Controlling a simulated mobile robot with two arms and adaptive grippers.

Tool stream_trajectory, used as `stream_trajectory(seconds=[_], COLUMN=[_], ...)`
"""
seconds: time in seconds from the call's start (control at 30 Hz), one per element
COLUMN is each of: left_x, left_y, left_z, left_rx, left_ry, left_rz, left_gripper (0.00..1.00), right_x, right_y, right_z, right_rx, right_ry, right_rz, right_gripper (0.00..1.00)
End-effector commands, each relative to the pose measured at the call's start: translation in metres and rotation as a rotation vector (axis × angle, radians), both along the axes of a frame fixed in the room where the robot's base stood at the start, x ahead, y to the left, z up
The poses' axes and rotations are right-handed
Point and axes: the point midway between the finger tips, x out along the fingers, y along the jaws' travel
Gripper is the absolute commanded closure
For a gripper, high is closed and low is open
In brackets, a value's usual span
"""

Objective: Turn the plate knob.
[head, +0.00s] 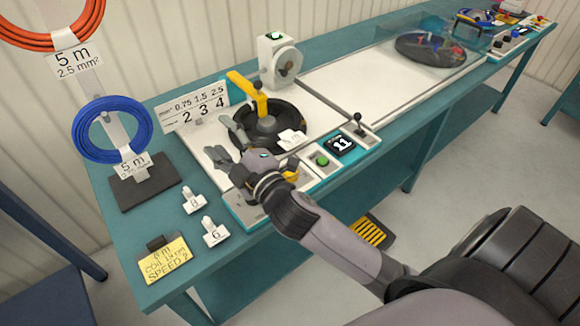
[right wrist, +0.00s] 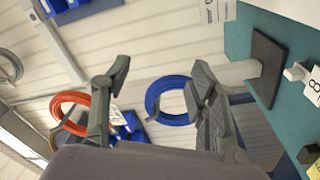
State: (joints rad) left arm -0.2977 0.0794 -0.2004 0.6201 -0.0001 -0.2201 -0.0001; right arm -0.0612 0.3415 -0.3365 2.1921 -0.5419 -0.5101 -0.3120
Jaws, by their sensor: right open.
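My right gripper (head: 222,140) is open, its two fingers spread over the white worktop at the left side of the black round plate (head: 254,142). A yellow arm (head: 258,98) stands on this plate, and a white tag (head: 292,138) lies at its right edge. In the right wrist view my gripper (right wrist: 157,88) is open with nothing between its fingers. A yellow part (head: 291,174) shows just right of my right wrist on the front panel; my wrist partly hides it, and I cannot tell whether it is the plate knob. My left gripper is not in view.
A blue coil (head: 112,130) hangs at the left. Number tags (head: 214,234) and a yellow note (head: 167,262) occupy the teal bench's left end.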

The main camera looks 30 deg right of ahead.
Motion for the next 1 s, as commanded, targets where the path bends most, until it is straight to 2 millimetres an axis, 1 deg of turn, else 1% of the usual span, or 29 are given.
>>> stream_trajectory(seconds=[0.03, 0.07, 0.1, 0.17, 0.2, 0.23, 0.3, 0.33, 0.37, 0.4, 0.47, 0.5, 0.57, 0.6, 0.63, 0.67, 0.7, 0.77, 0.8, 0.83, 0.87, 0.9, 1.0], left_x=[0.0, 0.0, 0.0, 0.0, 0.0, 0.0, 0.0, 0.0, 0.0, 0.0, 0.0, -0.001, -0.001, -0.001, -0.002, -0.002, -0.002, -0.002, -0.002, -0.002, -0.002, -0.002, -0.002], left_y=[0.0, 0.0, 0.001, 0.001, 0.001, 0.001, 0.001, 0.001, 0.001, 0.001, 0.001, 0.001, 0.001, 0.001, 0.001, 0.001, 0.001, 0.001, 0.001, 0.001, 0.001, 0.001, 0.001], left_z=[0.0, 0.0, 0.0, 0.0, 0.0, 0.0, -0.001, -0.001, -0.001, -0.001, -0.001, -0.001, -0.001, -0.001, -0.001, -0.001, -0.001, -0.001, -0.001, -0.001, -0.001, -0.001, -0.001], left_rx=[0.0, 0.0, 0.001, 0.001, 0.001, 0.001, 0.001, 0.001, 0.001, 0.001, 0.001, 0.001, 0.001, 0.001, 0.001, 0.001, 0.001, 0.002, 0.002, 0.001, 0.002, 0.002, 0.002], left_ry=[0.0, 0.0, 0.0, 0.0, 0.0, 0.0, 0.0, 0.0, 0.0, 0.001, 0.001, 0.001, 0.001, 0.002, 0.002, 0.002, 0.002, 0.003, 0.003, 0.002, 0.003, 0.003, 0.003], left_rz=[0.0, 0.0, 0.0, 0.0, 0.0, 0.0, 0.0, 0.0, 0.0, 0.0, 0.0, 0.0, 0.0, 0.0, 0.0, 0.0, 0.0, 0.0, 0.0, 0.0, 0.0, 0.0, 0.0], left_gripper=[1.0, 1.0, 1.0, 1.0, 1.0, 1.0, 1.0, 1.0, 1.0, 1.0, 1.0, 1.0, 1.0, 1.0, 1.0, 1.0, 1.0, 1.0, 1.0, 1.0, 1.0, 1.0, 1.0], right_x=[0.008, 0.01, 0.011, 0.007, 0.001, -0.004, -0.017, -0.022, -0.027, -0.033, -0.039, -0.04, -0.039, -0.036, -0.032, -0.028, -0.023, -0.014, -0.01, -0.008, -0.006, -0.005, -0.008], right_y=[0.014, 0.025, 0.042, 0.069, 0.088, 0.101, 0.129, 0.139, 0.147, 0.154, 0.158, 0.156, 0.142, 0.127, 0.113, 0.096, 0.07, 0.026, -0.004, -0.026, -0.047, -0.074, -0.124], right_z=[0.028, 0.043, 0.064, 0.091, 0.103, 0.109, 0.113, 0.111, 0.106, 0.097, 0.078, 0.062, 0.038, 0.021, 0.011, 0.001, -0.01, -0.021, -0.024, -0.024, -0.022, -0.019, -0.007], right_rx=[-0.096, -0.161, -0.258, -0.423, -0.538, -0.624, -0.833, -0.924, -1.017, -1.141, -1.328, -1.453, -1.638, -1.76, -1.847, -1.932, -2.039, -2.178, -2.25, 2.284, 2.235, 2.181, 2.072], right_ry=[-0.118, -0.194, -0.304, -0.476, -0.589, -0.669, -0.848, -0.919, -0.987, -1.071, -1.181, -1.244, -1.317, -1.35, -1.364, -1.37, -1.364, -1.323, -1.279, 1.232, 1.146, 1.042, 0.849], right_rz=[0.057, 0.094, 0.15, 0.241, 0.305, 0.352, 0.469, 0.52, 0.573, 0.645, 0.764, 0.85, 0.987, 1.088, 1.167, 1.252, 1.37, 1.554, 1.677, -1.758, -1.776, -1.801, -1.859], right_gripper=[0.47, 0.47, 0.47, 0.47, 0.47, 0.47, 0.47, 0.47, 0.47, 0.47, 0.47, 0.47, 0.47, 0.47, 0.47, 0.47, 0.47, 0.47, 0.47, 0.47, 0.47, 0.47, 0.47])
